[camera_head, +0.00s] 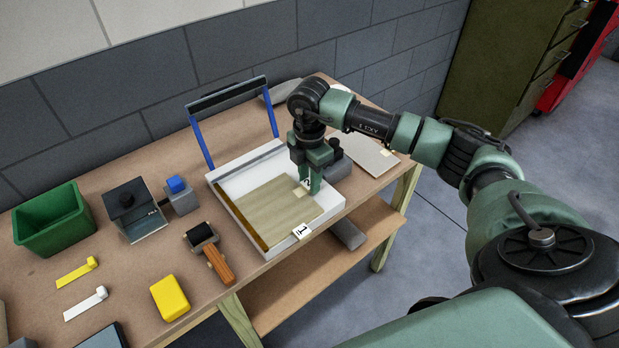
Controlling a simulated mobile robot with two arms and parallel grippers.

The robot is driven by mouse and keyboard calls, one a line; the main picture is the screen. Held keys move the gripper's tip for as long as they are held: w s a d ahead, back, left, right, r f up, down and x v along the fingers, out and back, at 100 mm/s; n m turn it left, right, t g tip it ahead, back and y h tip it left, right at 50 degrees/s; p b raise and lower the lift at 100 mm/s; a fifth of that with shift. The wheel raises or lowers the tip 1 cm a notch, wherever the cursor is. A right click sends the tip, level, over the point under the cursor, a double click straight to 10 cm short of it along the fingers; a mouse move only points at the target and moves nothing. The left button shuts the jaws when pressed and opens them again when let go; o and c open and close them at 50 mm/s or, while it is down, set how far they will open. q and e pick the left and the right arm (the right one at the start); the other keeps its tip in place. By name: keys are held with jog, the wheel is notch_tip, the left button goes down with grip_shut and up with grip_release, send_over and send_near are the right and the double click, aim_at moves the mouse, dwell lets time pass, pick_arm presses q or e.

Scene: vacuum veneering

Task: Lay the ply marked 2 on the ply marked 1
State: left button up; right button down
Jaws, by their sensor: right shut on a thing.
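In the head view a pale wood-coloured ply (277,208) lies in or just over the white tray (222,185). A darker golden strip (252,230) shows along its left side, seemingly the ply under it. A white tag marked 1 (302,232) sits at the tray's front edge. My right gripper (311,186) points down at the pale ply's right side, shut by a small tan tab (300,191) and a white tag. The gripper hides part of that tag. I cannot tell whether the pale ply rests flat. My left gripper is not in view.
A blue-legged frame (200,140) stands raised behind the tray. A brush-like tool (216,262), yellow block (170,297), green bin (50,222) and blue-topped block (180,195) stand left of the tray. The table's front edge is close.

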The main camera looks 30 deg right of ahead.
jog(key=shift+f, duration=0.15)
jog(key=c, duration=1)
grip_release()
notch_tip(320, 180, up, 8)
jog(key=shift+f+b, duration=0.1)
jog(key=shift+b, duration=0.95)
